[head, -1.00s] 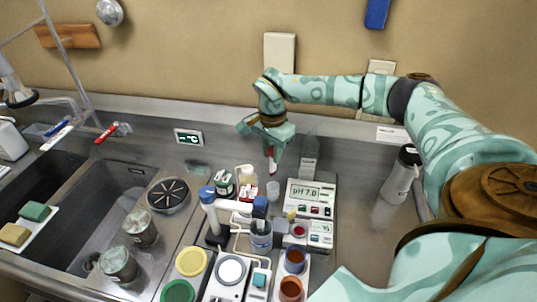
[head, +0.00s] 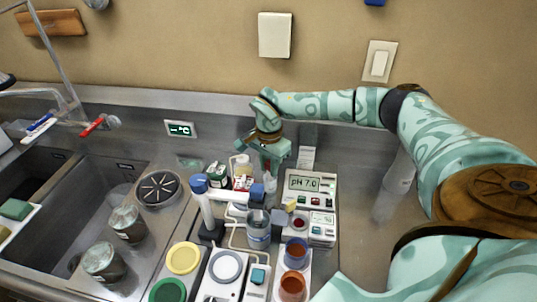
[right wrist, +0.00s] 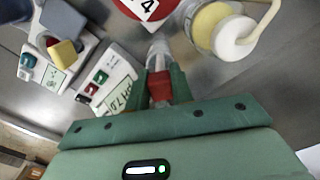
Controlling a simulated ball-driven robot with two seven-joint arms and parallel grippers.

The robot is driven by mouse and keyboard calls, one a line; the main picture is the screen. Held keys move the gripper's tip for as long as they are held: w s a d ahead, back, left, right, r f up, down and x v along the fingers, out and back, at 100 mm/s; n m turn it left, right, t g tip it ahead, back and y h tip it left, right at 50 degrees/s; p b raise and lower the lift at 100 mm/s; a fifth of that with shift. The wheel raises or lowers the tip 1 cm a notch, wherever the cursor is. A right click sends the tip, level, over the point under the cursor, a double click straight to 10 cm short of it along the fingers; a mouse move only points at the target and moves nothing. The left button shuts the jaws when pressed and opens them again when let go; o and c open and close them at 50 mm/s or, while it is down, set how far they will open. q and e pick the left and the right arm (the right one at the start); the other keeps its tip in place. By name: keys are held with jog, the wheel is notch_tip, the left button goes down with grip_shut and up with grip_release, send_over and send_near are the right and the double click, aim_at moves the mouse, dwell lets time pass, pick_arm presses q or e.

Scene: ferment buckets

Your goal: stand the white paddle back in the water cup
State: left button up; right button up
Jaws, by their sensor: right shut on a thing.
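My right gripper (head: 268,165) is shut on a small piece with a red grip, which I take to be the white paddle; the red part (right wrist: 160,86) shows between the fingers in the right wrist view. Its pale lower end points at the small clear water cup (head: 270,183) and overlaps it; I cannot tell whether the end is inside. The cup's pale rim (right wrist: 158,50) shows just beyond the fingers in the right wrist view. My left gripper is not in view.
The pH meter (head: 308,184) stands close on the right of the cup. A grey-blue beaker (head: 258,232) is in front.

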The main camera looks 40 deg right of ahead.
jog(key=o, duration=1.5)
notch_tip(320, 180, up, 6)
jog(key=p, duration=0.6)
jog(key=shift+p, duration=0.3)
